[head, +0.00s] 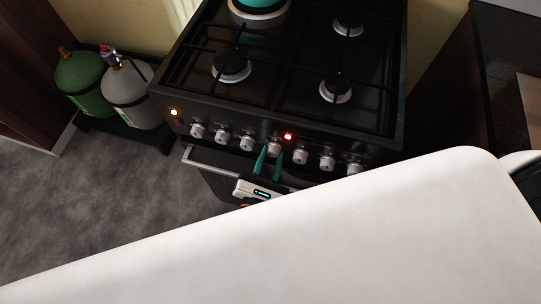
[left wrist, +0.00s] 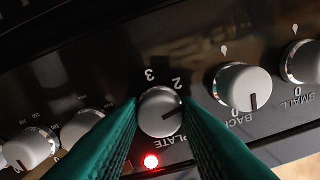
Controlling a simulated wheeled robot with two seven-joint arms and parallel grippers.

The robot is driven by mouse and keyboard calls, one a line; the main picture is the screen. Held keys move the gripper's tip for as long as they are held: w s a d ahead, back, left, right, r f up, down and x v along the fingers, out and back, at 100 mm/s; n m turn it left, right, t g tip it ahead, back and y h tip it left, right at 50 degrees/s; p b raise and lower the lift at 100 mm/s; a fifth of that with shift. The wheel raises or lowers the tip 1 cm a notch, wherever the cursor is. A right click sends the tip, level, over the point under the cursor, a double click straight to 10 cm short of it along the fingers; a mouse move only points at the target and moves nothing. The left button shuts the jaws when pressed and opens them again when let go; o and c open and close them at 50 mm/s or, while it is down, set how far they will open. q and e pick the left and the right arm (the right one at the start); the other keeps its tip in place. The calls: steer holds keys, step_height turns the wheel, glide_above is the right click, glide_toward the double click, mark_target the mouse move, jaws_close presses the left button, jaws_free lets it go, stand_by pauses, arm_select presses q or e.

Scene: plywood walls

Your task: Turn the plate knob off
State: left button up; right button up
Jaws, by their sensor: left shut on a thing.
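The plate knob (left wrist: 160,112), a silver-grey dial with "PLATE" lettered beside it, is in the middle of the left wrist view. The numbers 2 and 3 show around it, and its dark pointer line runs toward the right finger. It also shows in the head view (head: 274,148) on the stove's front panel. My left gripper (head: 268,157) has its two teal fingers closed on opposite sides of this knob. A red light (left wrist: 151,162) beside the knob is lit. My right gripper is not in view.
Similar knobs stand close on both sides, including the one lettered "BACK" (left wrist: 243,88). The black gas stove (head: 300,60) has several burners and an oven handle (head: 215,164) below. Green (head: 80,78) and grey (head: 128,95) gas cylinders stand left. A white surface covers the lower head view.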

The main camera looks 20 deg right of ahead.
arm_select(q)
steer(key=m+p, duration=0.1)
steer(key=m, duration=0.3)
steer(key=shift+r+m, duration=0.1)
steer(key=shift+m, duration=0.2)
steer(key=m+p, duration=0.2)
steer(key=m, duration=0.3)
steer(key=shift+m, duration=0.3)
steer(key=m+p, duration=0.2)
steer(key=m, duration=0.3)
steer(key=shift+r, duration=0.1)
steer(key=m+p, duration=0.1)
steer(key=m, duration=0.4)
steer(key=shift+p, duration=0.35)
steer(key=o, duration=1)
steer(key=shift+c, duration=0.2)
steer(key=b+v, duration=0.1)
steer(key=v, duration=1.1)
